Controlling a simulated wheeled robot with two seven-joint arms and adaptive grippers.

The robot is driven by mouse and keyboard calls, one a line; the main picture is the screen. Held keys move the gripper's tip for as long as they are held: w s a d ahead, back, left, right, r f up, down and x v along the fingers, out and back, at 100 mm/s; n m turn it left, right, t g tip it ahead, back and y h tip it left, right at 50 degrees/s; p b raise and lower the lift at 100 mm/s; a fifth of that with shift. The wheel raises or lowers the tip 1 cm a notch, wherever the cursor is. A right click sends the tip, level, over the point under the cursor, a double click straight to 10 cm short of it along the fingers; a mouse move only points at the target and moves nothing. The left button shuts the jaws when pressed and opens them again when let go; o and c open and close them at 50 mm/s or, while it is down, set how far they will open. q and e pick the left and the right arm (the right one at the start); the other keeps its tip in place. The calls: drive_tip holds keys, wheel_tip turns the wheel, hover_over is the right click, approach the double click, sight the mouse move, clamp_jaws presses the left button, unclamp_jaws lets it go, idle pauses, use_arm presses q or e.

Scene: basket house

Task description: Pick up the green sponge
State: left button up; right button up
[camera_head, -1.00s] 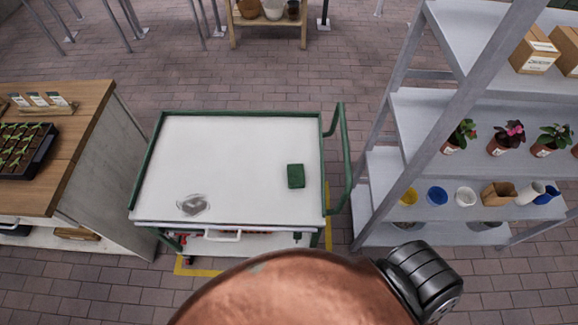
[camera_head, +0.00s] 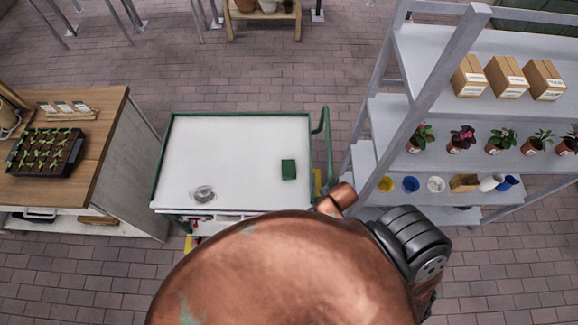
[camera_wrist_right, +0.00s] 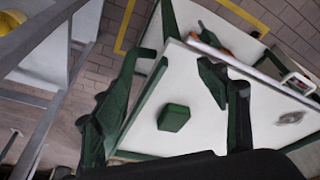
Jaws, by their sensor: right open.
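The green sponge (camera_head: 289,170) is a small dark green block lying flat on the right part of the white trolley top (camera_head: 235,145). It also shows in the right wrist view (camera_wrist_right: 174,118), between the two fingers in the picture. My right gripper (camera_wrist_right: 175,66) is open, its dark fingers wide apart, with nothing between the tips that I can see held. The sponge appears apart from both fingers. In the head view a copper arm part of mine covers the lower middle, and my right gripper cannot be made out there. My left gripper is not in view.
A greyish round patch or thin item (camera_head: 203,194) lies at the trolley's front left. The trolley has a green rim and handle (camera_head: 326,150). A grey shelf rack (camera_head: 400,110) stands close on the right. A wooden bench (camera_head: 95,150) with a seedling tray (camera_head: 45,150) stands left.

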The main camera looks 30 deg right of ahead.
drive_tip(key=w+a+r+n+y+p, duration=0.2)
drive_tip(key=w+a+r+n+y, duration=0.1)
drive_tip(key=w+a+n, duration=0.9)
drive_tip(key=n+g+h, duration=0.3)
drive_tip(key=n+g, duration=0.1)
drive_tip(key=n, duration=1.3)
hover_over(288, 168)
drive_tip(key=f, duration=0.2)
drive_tip(key=f+p, duration=0.1)
drive_tip(key=f, duration=0.1)
drive_tip(key=shift+s, duration=0.4)
drive_tip(key=shift+f, duration=0.3)
drive_tip(key=f+b, duration=0.7)
drive_tip(key=shift+w+d+f+b, duration=0.15)
drive_tip(key=shift+w+b, duration=0.15)
drive_tip(key=shift+w, duration=0.05)
